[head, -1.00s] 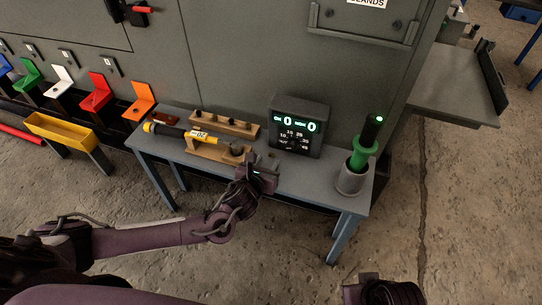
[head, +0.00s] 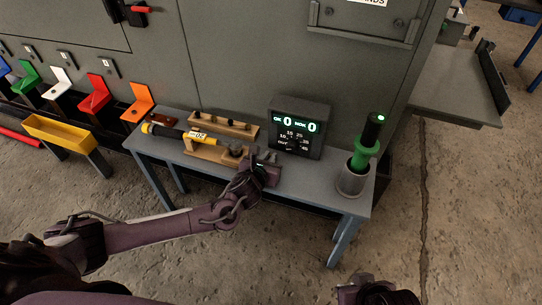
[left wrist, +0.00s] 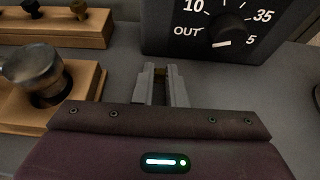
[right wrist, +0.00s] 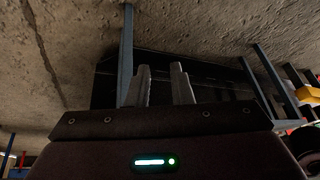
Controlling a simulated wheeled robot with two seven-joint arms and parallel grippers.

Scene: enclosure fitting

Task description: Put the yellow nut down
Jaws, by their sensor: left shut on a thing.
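My left gripper (head: 266,157) is over the grey bench, between the wooden holder and the dark tester box. My right gripper (right wrist: 160,75) is open and empty, pointing over the floor beside the bench legs.
The grey bench (head: 300,187) carries a yellow-handled torque tool (head: 185,133), a wooden rack (head: 225,125), the tester box (head: 299,128) and a green tool in a grey cup (head: 353,180). Bare bench lies right of the left gripper. Coloured brackets and a yellow tray (head: 62,133) stand left.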

